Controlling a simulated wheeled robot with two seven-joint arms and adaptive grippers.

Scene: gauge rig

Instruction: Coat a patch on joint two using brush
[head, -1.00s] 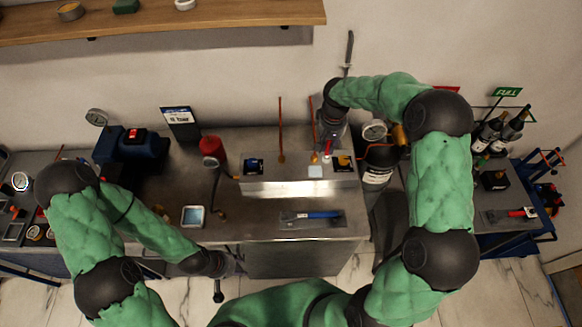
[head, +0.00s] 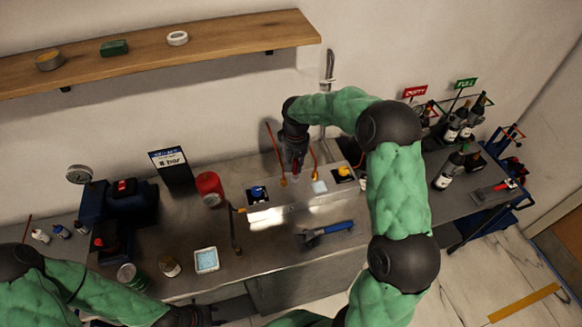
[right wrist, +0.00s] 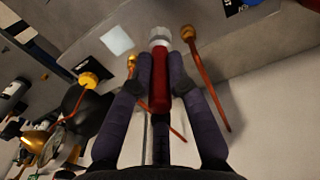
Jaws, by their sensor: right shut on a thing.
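My right gripper (head: 294,163) is shut on a brush with a dark red handle and a pale tip (right wrist: 158,75), pointing down over the back of the steel rig block (head: 290,207). In the head view it is between two upright copper pipes, the left one (head: 273,148) and the right one (head: 314,156). Their brass ends show in the right wrist view, one (right wrist: 190,34) right of the brush and one (right wrist: 131,62) left of it. I cannot tell whether the tip touches anything. No joint number is readable. My left gripper (head: 205,317) is at the bottom edge, its fingers unclear.
A pale blue square dish (head: 206,260) and a blue-handled tool (head: 327,233) lie on the bench. A red cylinder (head: 209,188) stands left of the block. A small pale square (head: 319,187) is on the block. Bottles (head: 455,125) stand at the right.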

